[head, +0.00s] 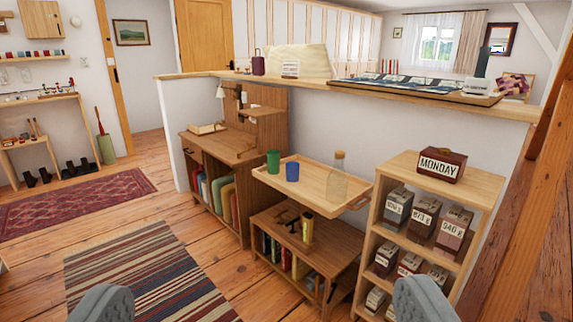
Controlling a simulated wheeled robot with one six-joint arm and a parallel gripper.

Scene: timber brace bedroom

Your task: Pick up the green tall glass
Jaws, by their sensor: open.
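A clear bottle with a cork (338,178) stands farther right on the tray. A taller olive-yellow vessel (307,229) stands on the level below. My gripper (262,300) shows as two grey fingers at the bottom edge, wide apart and empty. It is well short of the tray and all these vessels.
A shelf unit (447,172) with labelled boxes stands right of the cart. A wooden desk cabinet (215,148) stands to its left. A half wall with a wooden ledge (400,98) runs behind. Striped rug (145,275) and open floor lie at left.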

